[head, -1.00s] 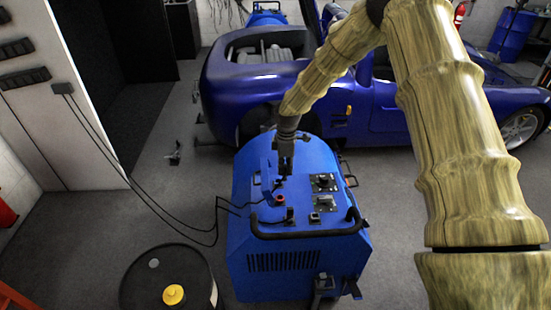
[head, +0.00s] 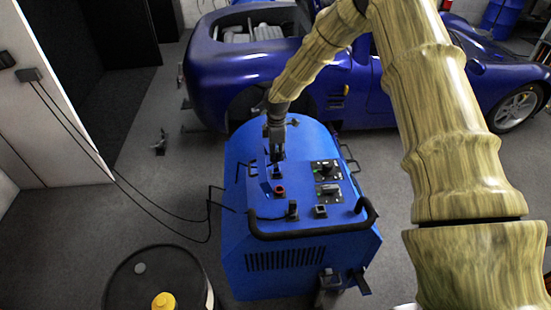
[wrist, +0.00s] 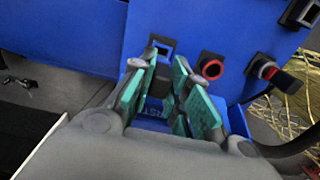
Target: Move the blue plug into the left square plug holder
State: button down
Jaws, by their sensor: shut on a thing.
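My gripper (head: 276,155) is over the left part of the blue machine's top. In the wrist view its green-padded fingers (wrist: 173,95) are closed around a dark block, which I take to be the blue plug (wrist: 158,78). The plug is largely hidden by the fingers and no blue shows clearly on it. The left square plug holder (wrist: 161,47), a black square frame with blue inside, is just beyond the fingertips. Whether plug and holder touch I cannot tell.
A red round holder (wrist: 212,67) is right of the fingers; it also shows in the head view (head: 279,190). Beyond it are a red-banded black plug (wrist: 272,73) and another square holder (wrist: 301,12). A black handlebar (head: 310,232) edges the machine. A black drum (head: 160,285) stands front left.

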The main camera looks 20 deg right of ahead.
jog(key=shift+f, duration=0.35)
jog(key=shift+s+a+r, duration=0.1)
jog(key=shift+s+a, duration=0.05)
jog(key=shift+s, duration=0.3)
jog(key=shift+s+a, duration=1)
jog(key=shift+s, duration=3.4)
jog(key=shift+s+d, duration=1.5)
jog(key=shift+d, duration=4.85)
jog(key=s+a, duration=0.2)
jog(key=s, duration=0.7)
jog(key=shift+s+a+f, duration=0.2)
jog(key=shift+s+f, duration=0.1)
jog(key=shift+s+d+f, duration=0.1)
jog(key=shift+f, duration=0.4)
